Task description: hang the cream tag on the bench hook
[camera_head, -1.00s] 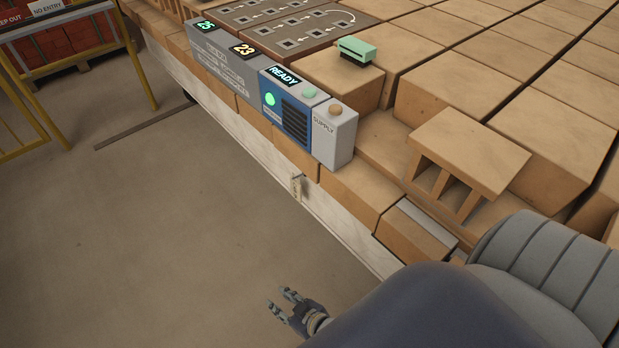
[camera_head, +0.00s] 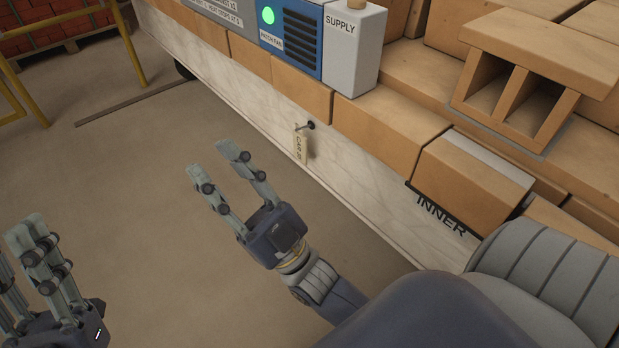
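The cream tag (camera_head: 301,147) hangs upright against the pale side of the bench (camera_head: 350,183), just below the dark hook (camera_head: 310,125). It bears dark lettering that I cannot read with certainty. How its top meets the hook is too small to tell. My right gripper (camera_head: 211,164) is open and empty, left of the tag and apart from it, fingers pointing up and left. My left gripper (camera_head: 32,232) is at the lower left, partly cut off by the frame edge. Its fingers overlap in view, so its opening is unclear; I see nothing held.
Bricks line the bench top, with a hollow brick (camera_head: 540,65) at the upper right. A grey SUPPLY box (camera_head: 352,55) and a blue panel (camera_head: 291,38) stand on the edge above the hook. A yellow rail (camera_head: 128,45) stands at the left. Floor before the bench is open.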

